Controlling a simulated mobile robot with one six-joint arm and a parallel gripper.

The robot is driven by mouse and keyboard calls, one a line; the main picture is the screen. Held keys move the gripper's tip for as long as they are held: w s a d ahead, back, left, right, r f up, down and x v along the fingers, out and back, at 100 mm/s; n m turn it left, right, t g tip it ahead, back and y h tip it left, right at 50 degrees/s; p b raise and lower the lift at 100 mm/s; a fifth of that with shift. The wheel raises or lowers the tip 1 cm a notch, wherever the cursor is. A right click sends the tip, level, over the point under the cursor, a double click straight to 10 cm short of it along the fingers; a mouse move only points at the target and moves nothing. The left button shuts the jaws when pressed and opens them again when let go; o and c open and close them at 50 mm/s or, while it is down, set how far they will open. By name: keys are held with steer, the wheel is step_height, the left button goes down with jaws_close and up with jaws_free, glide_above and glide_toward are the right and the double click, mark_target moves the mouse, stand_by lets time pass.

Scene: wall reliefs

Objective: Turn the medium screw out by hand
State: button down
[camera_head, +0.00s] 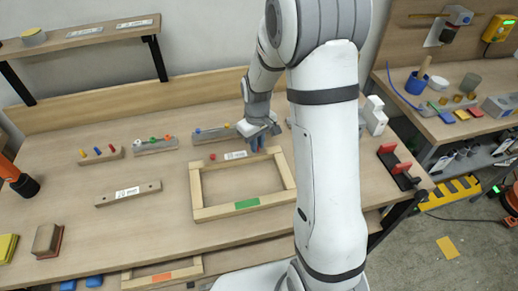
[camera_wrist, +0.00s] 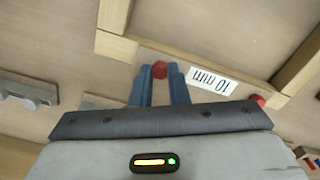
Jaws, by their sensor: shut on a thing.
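My gripper (camera_head: 257,143) points down at the right end of a small wooden bar on the bench. In the wrist view its two blue fingers (camera_wrist: 160,88) are shut on a red screw head (camera_wrist: 160,70). The bar carries a white label (camera_wrist: 212,80) reading 10 mm, upside down there; the label also shows in the head view (camera_head: 235,155). A second red screw head (camera_head: 212,157) stands at the bar's other end, also in the wrist view (camera_wrist: 258,100). The held screw's shank is hidden. I cannot tell from the pictures which screw is the medium one.
A wooden frame (camera_head: 195,193) with a green label lies just in front of the bar. Racks with coloured pegs (camera_head: 101,158) stand left and behind. A labelled wooden bar (camera_head: 128,193) lies at the left. A black stand with red parts (camera_head: 398,168) is at the right.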

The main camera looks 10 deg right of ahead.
steer(key=n, duration=0.5)
steer(key=shift+b, duration=0.3)
steer(key=n, duration=0.5)
steer(key=shift+n+b, duration=0.3)
steer(key=shift+n, duration=0.2)
steer(key=n, duration=0.4)
steer(key=shift+n, duration=0.4)
steer(key=n, duration=0.4)
steer(key=shift+n+b, duration=0.3)
steer(key=shift+b, duration=0.1)
